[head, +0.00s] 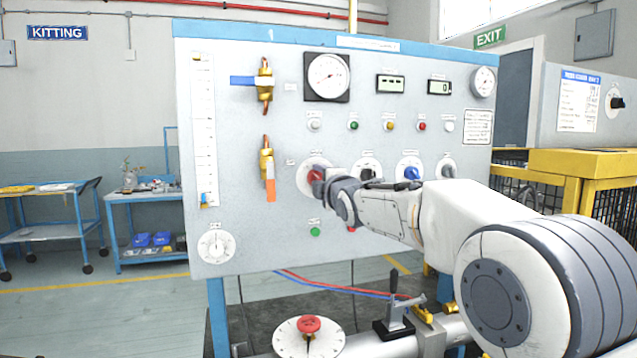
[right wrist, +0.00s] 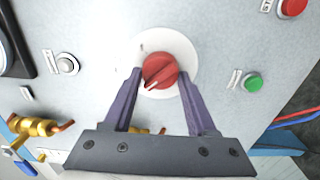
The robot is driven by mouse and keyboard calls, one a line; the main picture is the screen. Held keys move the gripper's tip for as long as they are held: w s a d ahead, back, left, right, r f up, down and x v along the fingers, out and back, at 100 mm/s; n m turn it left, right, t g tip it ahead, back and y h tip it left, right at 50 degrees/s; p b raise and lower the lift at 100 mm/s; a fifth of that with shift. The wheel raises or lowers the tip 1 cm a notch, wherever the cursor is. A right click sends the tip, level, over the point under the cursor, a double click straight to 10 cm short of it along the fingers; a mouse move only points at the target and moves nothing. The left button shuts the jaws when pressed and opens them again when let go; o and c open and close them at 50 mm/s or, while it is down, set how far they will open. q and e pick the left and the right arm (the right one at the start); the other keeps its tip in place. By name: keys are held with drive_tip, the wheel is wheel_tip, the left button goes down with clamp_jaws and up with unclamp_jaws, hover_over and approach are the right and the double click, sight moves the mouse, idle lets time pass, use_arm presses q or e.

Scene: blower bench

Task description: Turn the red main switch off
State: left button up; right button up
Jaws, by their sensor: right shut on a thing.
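The red main switch (head: 315,174) is a red knob on a round white plate at the middle of the panel (head: 240,200). In the right wrist view the red knob (right wrist: 160,71) shows a white pointer line that runs toward the lower left of the picture. My right gripper (head: 325,178) reaches the knob from the right. In the right wrist view its two purple fingers (right wrist: 160,88) stand on either side of the knob, shut on it. In the head view the gripper and wrist hide part of the knob and its plate. My left gripper is not in view.
Other knobs, including a blue one (head: 411,173), sit right of the switch behind my arm. A green button (head: 315,232) is below it. A red knob on a white dial (head: 309,325) stands in front below.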

drive_tip(key=o, duration=1.4)
drive_tip(key=shift+c, duration=0.2)
drive_tip(key=b+v, duration=0.3)
drive_tip(key=v, duration=0.7)
drive_tip(key=shift+s, duration=0.3)
